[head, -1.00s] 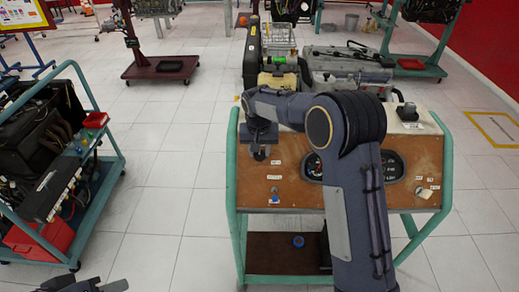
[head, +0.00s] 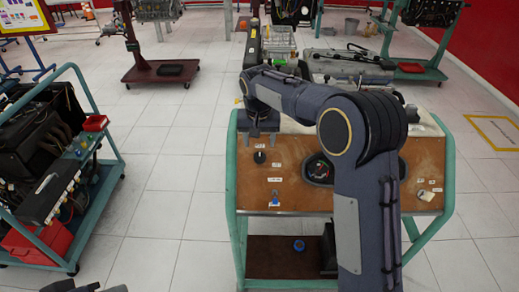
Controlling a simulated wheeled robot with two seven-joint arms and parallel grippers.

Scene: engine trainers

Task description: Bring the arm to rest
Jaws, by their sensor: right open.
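My right arm (head: 368,195) rises from the bottom, bends at a large round joint and reaches left above the wooden panel of the engine trainer stand (head: 447,165). My right gripper (head: 263,133) hangs at the arm's far end over the panel's upper left part. It is open, and I see nothing held in it. From this angle I cannot tell how far it is above the panel. Only a dark piece of my left arm's end (head: 92,287) shows at the bottom left edge; its jaws cannot be made out.
The panel carries gauges, a black knob (head: 260,157) and a blue key-like part (head: 275,198). A blue round item (head: 298,245) lies on the lower shelf. A green engine cart (head: 104,180) stands at left. Tiled floor between them is clear.

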